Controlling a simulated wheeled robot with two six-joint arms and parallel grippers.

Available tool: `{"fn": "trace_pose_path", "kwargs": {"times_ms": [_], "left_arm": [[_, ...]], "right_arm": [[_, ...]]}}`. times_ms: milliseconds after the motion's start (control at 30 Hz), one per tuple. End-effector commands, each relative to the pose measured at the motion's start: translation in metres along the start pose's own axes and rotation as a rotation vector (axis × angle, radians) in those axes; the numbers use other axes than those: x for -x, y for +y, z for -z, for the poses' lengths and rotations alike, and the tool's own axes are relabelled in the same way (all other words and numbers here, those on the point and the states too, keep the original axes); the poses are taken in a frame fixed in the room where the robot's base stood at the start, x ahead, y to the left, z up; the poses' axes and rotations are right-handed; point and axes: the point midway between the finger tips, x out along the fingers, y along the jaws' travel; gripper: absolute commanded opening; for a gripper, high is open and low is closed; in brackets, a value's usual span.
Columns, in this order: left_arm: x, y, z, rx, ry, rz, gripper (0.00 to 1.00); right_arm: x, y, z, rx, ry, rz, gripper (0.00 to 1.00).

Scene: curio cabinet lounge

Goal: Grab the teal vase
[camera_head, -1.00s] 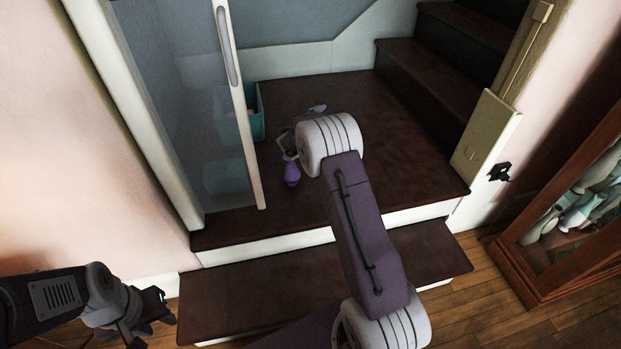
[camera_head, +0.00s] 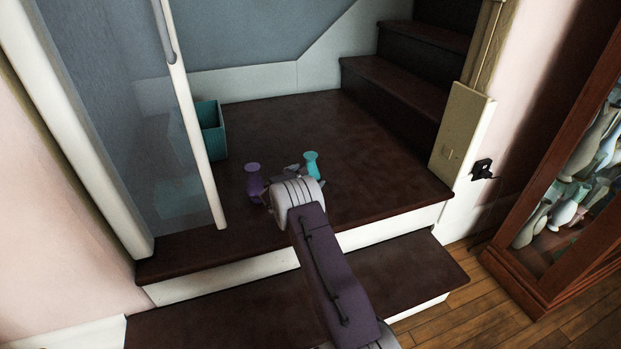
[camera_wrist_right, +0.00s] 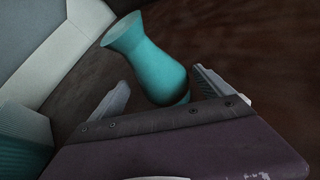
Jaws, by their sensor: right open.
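The teal vase (camera_head: 312,167) stands on the dark wooden landing, just right of my right gripper (camera_head: 297,171) in the head view. In the right wrist view the teal vase (camera_wrist_right: 152,62) lies between the spread fingers of the right gripper (camera_wrist_right: 161,92). The fingers are open, and I see clear gaps beside the vase's lower body. The gripper's front hides the vase's base there. In the head view my right wrist covers part of the gripper. My left gripper is out of view.
A purple vase (camera_head: 254,180) stands on the landing close to the left of my right wrist. A teal bin (camera_head: 211,130) sits behind the sliding glass door (camera_head: 180,100). Stairs (camera_head: 400,85) rise at the back right. A glass cabinet (camera_head: 560,200) stands far right.

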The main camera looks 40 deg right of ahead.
Motion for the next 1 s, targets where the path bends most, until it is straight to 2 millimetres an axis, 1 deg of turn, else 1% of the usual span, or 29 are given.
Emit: {"fn": "trace_pose_path", "kwargs": {"times_ms": [33,100,133,200,300,500,533,567,600,667,700,800,1000], "left_arm": [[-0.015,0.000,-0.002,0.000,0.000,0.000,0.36],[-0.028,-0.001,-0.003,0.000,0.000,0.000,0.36],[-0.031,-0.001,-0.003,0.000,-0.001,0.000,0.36],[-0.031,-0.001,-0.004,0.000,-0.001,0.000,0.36],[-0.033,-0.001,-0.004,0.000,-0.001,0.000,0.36],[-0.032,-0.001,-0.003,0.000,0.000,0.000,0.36],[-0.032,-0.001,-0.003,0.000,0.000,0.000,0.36],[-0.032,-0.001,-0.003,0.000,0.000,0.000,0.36],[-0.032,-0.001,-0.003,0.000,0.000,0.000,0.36],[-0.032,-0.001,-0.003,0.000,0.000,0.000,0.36],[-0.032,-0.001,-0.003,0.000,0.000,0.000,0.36],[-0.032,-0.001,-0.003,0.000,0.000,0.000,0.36],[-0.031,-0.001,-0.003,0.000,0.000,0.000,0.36]], "right_arm": [[-0.012,-0.005,0.005,-0.005,-0.003,0.002,0.91],[-0.027,-0.009,0.003,-0.005,-0.003,0.002,0.91],[-0.032,-0.009,0.002,-0.004,-0.003,0.002,0.91],[-0.040,-0.007,-0.001,-0.004,-0.002,0.002,0.91],[-0.046,-0.006,-0.003,-0.002,-0.001,0.000,0.91],[-0.046,-0.005,-0.005,-0.001,0.000,0.000,0.91],[-0.046,-0.005,-0.005,-0.001,0.000,0.000,0.88],[-0.046,-0.005,-0.004,-0.001,0.000,0.000,0.80],[-0.046,-0.005,-0.005,-0.001,0.000,0.001,0.69],[-0.046,-0.005,-0.004,-0.001,0.000,0.001,0.52],[-0.046,-0.005,-0.004,-0.001,0.000,0.001,0.41],[-0.046,-0.005,-0.004,-0.001,0.000,0.001,0.15],[-0.046,-0.005,-0.006,-0.002,-0.001,0.000,0.15]]}}
